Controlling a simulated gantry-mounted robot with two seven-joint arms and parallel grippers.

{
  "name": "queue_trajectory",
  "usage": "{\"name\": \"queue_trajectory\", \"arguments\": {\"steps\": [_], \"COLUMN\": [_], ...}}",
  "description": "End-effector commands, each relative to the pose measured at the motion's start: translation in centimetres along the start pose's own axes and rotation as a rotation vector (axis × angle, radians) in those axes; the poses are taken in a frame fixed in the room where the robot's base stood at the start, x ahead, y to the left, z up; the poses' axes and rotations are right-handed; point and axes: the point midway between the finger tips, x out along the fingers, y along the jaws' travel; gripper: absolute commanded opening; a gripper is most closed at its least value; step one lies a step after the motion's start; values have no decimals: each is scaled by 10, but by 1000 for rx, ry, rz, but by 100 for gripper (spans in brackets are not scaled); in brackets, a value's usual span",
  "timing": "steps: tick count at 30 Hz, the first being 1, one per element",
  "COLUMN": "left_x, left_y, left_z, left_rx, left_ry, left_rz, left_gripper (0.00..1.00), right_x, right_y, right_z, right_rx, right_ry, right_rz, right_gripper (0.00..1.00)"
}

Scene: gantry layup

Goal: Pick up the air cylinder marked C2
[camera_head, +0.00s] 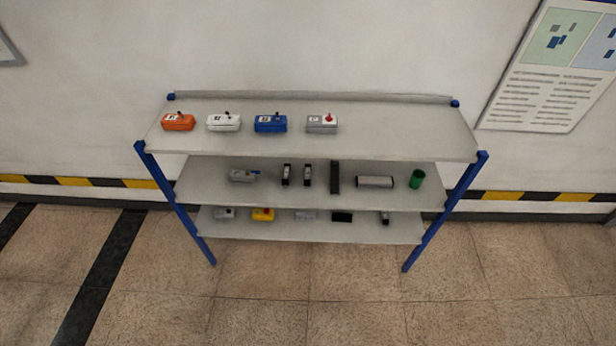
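No C2 mark is readable in the head view, so I cannot tell which item is the air cylinder C2. A silver cylindrical part with dark ends (375,182) lies on its side on the middle shelf, right of centre. Two small black-and-silver parts, one (286,174) and another beside it (307,174), stand on the same shelf; their kind is too small to tell. Neither of my grippers is in view.
A three-tier grey rack (400,135) with blue posts stands against the wall. Its top shelf holds orange (178,122), white (224,122), blue (270,123) and grey (321,125) boxes. A green cup-like item (417,179) stands mid-shelf, right. The floor in front is clear.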

Motion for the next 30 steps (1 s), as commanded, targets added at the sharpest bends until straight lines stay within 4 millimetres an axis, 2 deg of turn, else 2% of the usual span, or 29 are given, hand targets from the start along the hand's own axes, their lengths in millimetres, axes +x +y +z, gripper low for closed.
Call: {"name": "queue_trajectory", "arguments": {"steps": [12,13,19,30], "left_x": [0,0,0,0], "left_y": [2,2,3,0], "left_z": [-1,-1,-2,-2], "left_rx": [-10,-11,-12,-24], "left_ry": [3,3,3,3], "left_rz": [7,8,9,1], "left_gripper": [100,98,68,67], "right_x": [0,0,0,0], "right_y": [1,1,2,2], "right_z": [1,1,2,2], "right_rx": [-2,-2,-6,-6], "right_ry": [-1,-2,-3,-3], "right_rz": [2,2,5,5], "right_gripper": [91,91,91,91]}}
